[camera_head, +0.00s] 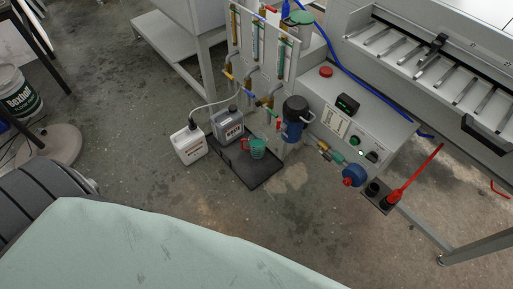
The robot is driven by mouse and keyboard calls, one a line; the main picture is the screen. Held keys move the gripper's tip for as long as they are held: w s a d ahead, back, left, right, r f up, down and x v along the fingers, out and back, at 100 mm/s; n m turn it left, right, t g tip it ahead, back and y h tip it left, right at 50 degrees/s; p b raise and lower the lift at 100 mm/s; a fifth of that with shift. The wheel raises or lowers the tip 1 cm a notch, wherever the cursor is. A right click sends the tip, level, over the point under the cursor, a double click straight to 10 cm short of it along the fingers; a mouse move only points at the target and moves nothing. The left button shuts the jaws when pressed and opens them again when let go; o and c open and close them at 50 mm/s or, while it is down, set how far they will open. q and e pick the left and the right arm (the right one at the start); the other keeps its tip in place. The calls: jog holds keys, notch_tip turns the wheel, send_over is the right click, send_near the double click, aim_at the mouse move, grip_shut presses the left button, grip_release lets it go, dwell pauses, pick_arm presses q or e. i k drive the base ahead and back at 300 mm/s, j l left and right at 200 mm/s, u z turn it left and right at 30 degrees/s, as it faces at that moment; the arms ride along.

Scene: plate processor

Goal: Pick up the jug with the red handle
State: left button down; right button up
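Small jugs stand on a black tray (262,181) on the floor, near the middle of the view. One is teal-green (258,149), and a red part (245,143) shows at its left side. I cannot tell whether the red part is its handle or a separate red jug behind it. Neither of my grippers is in view, and nothing is seen touching the jugs.
A grey canister (228,127) and a white canister (188,146) stand left of the jugs. A blue filter housing (292,131) and control box (345,115) are at right. A pale green surface (130,250) fills the lower left. Floor in front of the tray is clear.

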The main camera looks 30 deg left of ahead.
aim_at(258, 140)
jog(key=j+z, duration=0.25)
jog(key=j, duration=1.4)
